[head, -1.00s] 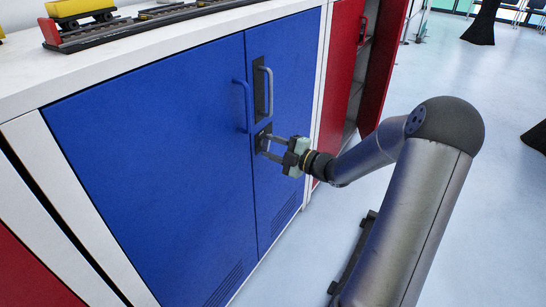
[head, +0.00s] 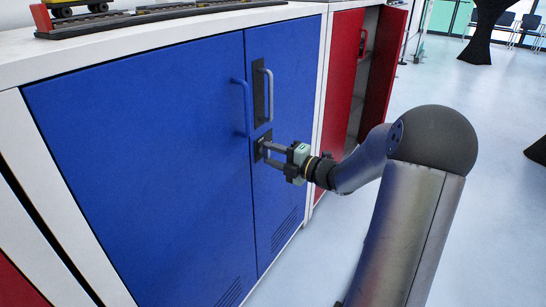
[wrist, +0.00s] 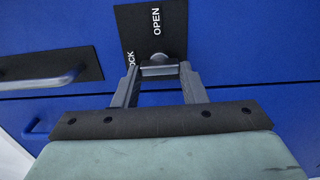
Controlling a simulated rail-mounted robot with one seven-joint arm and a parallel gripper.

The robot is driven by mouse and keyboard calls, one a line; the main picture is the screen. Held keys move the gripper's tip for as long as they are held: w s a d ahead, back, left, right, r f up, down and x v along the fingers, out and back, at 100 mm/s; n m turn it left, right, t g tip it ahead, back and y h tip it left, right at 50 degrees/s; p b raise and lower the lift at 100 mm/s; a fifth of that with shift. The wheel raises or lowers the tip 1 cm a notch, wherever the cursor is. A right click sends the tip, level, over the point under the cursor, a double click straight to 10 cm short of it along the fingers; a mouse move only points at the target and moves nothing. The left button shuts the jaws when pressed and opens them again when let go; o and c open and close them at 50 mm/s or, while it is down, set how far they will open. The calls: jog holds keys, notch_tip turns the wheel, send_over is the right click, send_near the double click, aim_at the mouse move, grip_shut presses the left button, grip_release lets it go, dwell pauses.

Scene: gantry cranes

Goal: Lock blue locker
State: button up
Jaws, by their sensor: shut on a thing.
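The blue locker (head: 150,150) fills the middle of the head view, with both doors closed. A dark lock plate (head: 262,141) sits on its right door, below that door's handle. In the wrist view the plate (wrist: 148,25) reads "OPEN" and, partly hidden, "LOCK". My gripper (head: 266,152) reaches the plate from the right. In the wrist view its fingertips (wrist: 159,70) are closed on a small grey lock knob (wrist: 157,58) at the plate's edge. The fingers hide the knob's sides, so its exact angle is hard to tell.
A grey handle (head: 265,95) on the right door and a blue handle (head: 241,105) on the left door stick out close above my gripper. A red locker (head: 343,75) to the right has an open door (head: 384,65). Toy train track lies on the white top.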

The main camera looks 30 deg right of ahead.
jog(key=o, duration=1)
jog(key=p+v, duration=0.3)
jog(key=v, duration=1.4)
jog(key=shift+s+p, duration=0.2)
jog(key=shift+p, duration=0.2)
jog(key=shift+d, duration=0.15)
